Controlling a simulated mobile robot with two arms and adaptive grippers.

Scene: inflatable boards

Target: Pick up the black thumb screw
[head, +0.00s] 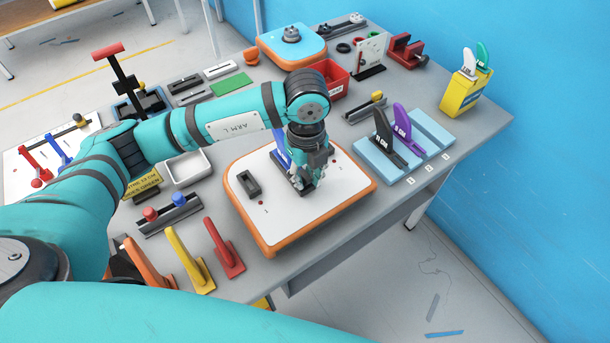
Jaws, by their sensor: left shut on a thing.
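My left gripper (303,186) points down over the white board with an orange rim (320,208). It is shut at a dark fitting on the board, beside an upright blue piece (281,146). What it grips seems to be the black thumb screw, but the fingers hide it, so I cannot make out its shape or whether it is clear of the fitting. A second black fitting (249,184) on the board's left part is empty. My right gripper is not in view.
A grey rail with a red knob (150,214) and blue knob stands left of the board. Orange, yellow and red (224,248) upright pieces stand in front. A pale blue block (432,130) with black and purple fins is to the right. A red bin (335,80) stands behind.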

